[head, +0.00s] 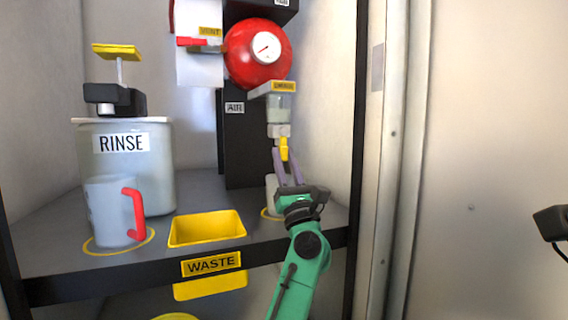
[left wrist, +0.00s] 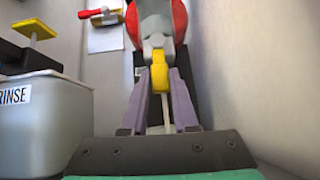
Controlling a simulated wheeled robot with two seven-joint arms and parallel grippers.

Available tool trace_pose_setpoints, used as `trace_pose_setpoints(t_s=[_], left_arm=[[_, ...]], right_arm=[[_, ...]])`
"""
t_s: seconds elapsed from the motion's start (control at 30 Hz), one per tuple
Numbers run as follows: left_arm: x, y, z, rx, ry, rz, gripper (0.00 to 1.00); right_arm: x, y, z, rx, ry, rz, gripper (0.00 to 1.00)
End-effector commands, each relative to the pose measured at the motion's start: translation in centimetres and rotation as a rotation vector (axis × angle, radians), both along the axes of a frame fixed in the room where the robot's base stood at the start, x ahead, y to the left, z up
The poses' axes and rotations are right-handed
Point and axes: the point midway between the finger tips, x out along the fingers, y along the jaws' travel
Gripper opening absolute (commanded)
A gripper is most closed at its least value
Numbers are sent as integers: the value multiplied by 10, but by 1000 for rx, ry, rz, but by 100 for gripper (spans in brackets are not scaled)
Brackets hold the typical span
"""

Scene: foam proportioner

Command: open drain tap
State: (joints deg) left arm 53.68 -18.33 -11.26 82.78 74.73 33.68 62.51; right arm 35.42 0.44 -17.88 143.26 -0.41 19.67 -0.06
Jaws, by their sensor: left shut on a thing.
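The drain tap has a yellow lever (head: 284,148) hanging below a pale valve body (head: 279,130), under a clear sight bowl (head: 280,108). My left gripper (head: 284,160) reaches up from below, its purple fingers shut on the lever. In the left wrist view the lever (left wrist: 159,76) points down between the two fingertips (left wrist: 160,82). A thin pale stem or stream shows below it between the fingers; I cannot tell which.
A pale cup (head: 271,184), mostly hidden by my gripper, stands on the shelf below the tap. A yellow waste bin (head: 207,229), a mug with red handle (head: 113,212) and the rinse tank (head: 150,175) are to the left. A red tank (head: 244,64) is above.

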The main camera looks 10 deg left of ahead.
Motion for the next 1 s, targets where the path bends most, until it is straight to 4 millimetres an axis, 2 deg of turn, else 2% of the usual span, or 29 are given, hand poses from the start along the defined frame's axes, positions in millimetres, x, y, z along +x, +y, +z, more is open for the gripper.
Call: trace_pose_setpoints(t_s=[0.53, 0.57, 0.6, 0.63, 0.93, 1.0], left_arm=[[0, 0, 0, -5, -2, -1, 0], [0, 0, 0, -5, -2, -1, 31], [0, 0, 0, -5, -2, -1, 46], [0, 0, 0, -5, -2, -1, 57], [0, 0, 0, -4, -2, 0, 57], [0, 1, 2, 3, 4, 0, 57]], right_arm=[[-4, -1, 2, 1, -12, -1, 0], [-4, -1, 2, 1, -12, -1, 0], [-4, -1, 2, 2, -12, 0, 0], [-4, -1, 2, 2, -12, 0, 0], [-1, -1, 1, 4, -4, 1, 0], [-1, -1, 6, 4, -4, 1, 0]])
